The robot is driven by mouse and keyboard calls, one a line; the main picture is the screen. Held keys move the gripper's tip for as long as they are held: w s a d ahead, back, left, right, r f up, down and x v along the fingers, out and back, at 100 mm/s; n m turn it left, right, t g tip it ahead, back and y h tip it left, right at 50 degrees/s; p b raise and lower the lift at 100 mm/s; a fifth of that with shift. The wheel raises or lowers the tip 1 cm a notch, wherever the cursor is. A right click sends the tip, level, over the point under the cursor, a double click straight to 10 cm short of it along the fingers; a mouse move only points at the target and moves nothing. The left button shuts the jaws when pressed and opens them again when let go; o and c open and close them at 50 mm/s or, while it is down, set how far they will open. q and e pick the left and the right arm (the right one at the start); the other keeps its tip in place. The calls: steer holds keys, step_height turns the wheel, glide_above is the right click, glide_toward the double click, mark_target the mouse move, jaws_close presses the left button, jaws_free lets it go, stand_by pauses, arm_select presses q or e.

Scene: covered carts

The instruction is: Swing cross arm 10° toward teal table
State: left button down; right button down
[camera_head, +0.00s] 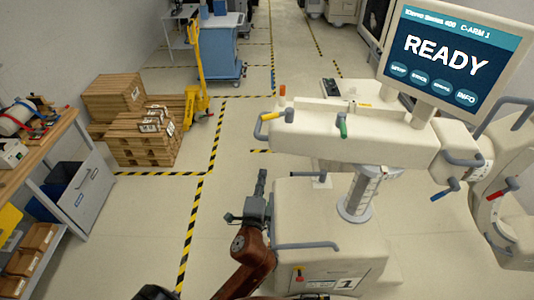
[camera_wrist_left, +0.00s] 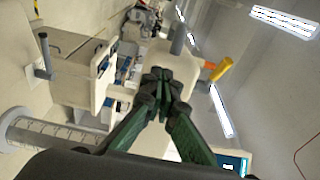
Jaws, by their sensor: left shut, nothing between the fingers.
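The C-arm machine stands at the right, with its cream cross arm (camera_head: 350,132) lying horizontally on a short column (camera_head: 362,190). A yellow-tipped handle (camera_head: 268,117) is at the cross arm's left end, and a green-tipped one (camera_head: 343,128) is on its front side. My left gripper (camera_head: 262,175) is below and left of the cross arm, apart from the handles. In the left wrist view its fingers (camera_wrist_left: 162,82) are shut and empty, with a yellow handle (camera_wrist_left: 222,68) beyond them. A blue-teal table (camera_head: 227,58) stands at the back. My right gripper is not in view.
The monitor (camera_head: 445,55) reads READY. Stacked wooden crates (camera_head: 145,125) and a yellow pallet jack (camera_head: 199,80) stand at the left. A workbench (camera_head: 40,150) runs along the left edge. Floor between crates and machine is clear, marked with striped tape (camera_head: 200,215).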

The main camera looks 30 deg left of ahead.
arm_select(q)
steer(key=p+x, duration=0.2)
steer(key=x, duration=0.8)
steer(key=shift+w+a+p, duration=0.15)
steer(key=shift+w+p, duration=0.2)
steer(key=shift+p, duration=0.05)
